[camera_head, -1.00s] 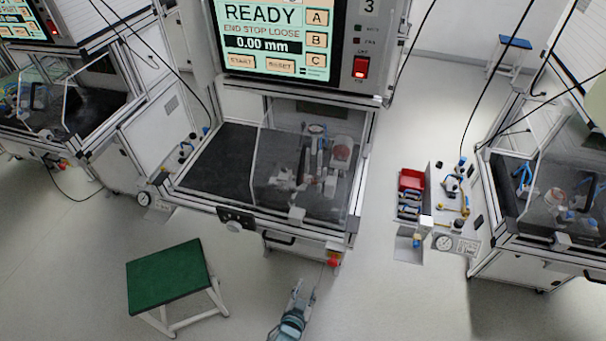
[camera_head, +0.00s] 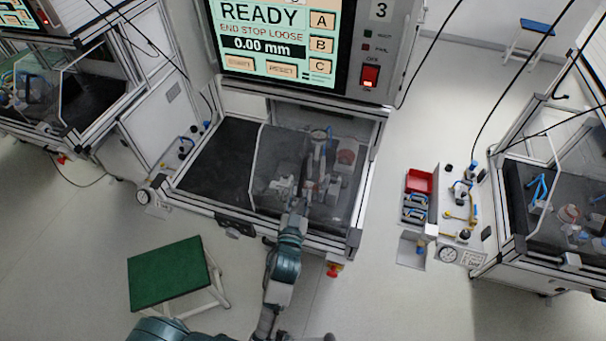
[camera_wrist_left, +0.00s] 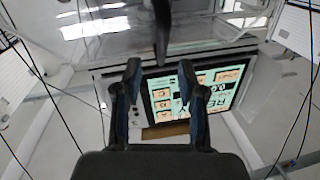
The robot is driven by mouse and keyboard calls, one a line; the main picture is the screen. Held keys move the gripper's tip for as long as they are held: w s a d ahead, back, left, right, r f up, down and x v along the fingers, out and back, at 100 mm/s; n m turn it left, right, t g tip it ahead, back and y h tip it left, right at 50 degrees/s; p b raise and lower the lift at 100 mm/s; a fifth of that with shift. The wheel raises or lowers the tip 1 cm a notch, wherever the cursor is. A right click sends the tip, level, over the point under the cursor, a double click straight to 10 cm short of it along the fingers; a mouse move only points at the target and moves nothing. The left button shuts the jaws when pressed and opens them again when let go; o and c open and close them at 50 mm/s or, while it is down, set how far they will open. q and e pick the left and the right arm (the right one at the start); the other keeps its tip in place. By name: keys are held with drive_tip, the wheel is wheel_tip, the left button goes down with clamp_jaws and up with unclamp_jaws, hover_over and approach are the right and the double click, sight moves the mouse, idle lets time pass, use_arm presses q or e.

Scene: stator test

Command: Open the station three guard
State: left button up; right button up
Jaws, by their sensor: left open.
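The station three guard (camera_head: 268,150) is a clear, pale-edged panel over the right part of the dark work bed of the middle bench, below the screen marked 3. Fixtures show through it. My left gripper (camera_head: 308,180) is over the guard's front part, its arm rising from the bottom of the head view; I cannot tell whether it touches the panel. In the left wrist view my left gripper (camera_wrist_left: 159,78) has its two fingers apart, with nothing clearly held between them. A dark, blurred upright part (camera_wrist_left: 161,30) shows beyond the fingertips. My right gripper is not in view.
A green-topped stool (camera_head: 168,271) stands at front left. A red knob (camera_head: 334,270) is on the bench's front right corner. Other benches stand at both sides, with hanging cables and open floor between.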

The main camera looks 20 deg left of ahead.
sight(302, 180)
use_arm(q)
drive_tip(key=w, duration=0.5)
drive_tip(key=w+a, duration=0.1)
drive_tip(key=w, duration=0.1)
drive_tip(key=shift+w+p, duration=0.15)
drive_tip(key=shift+p, duration=0.2)
clamp_jaws()
